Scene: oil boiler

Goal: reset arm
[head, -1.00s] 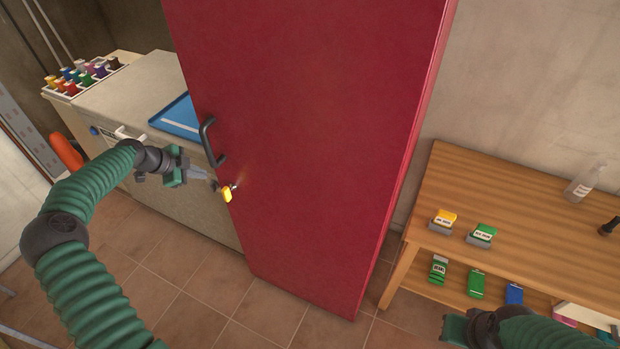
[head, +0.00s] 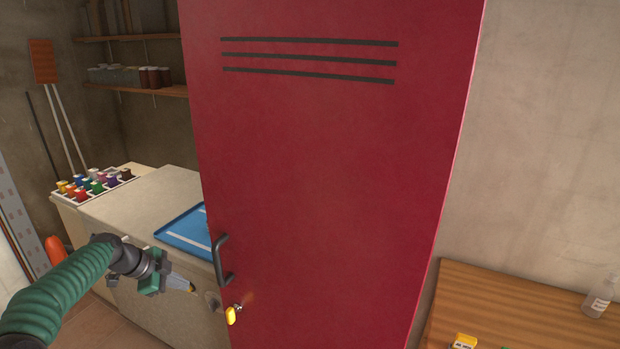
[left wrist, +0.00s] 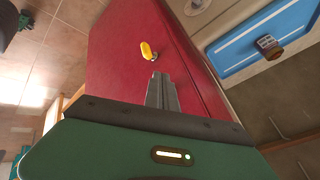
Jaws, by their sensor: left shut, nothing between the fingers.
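My left gripper (head: 190,289) is shut and empty, just left of the red door's edge. In the left wrist view its closed fingers (left wrist: 157,82) point toward the door. The tall red door (head: 325,170) has a dark handle (head: 221,262) and several dark slots near its top. A yellow-tagged key (head: 234,314) hangs at the door below the handle; it also shows in the left wrist view (left wrist: 147,50), apart from the fingers. A dark and green shape (left wrist: 24,20) at that view's top left looks like my right gripper, too small to read.
A pale counter (head: 135,210) stands left of the door with a blue tray (head: 182,236) and a rack of coloured items (head: 95,184). A wooden table (head: 480,300) with a bottle (head: 600,296) stands at right. Wooden shelves (head: 130,88) hang at the back left.

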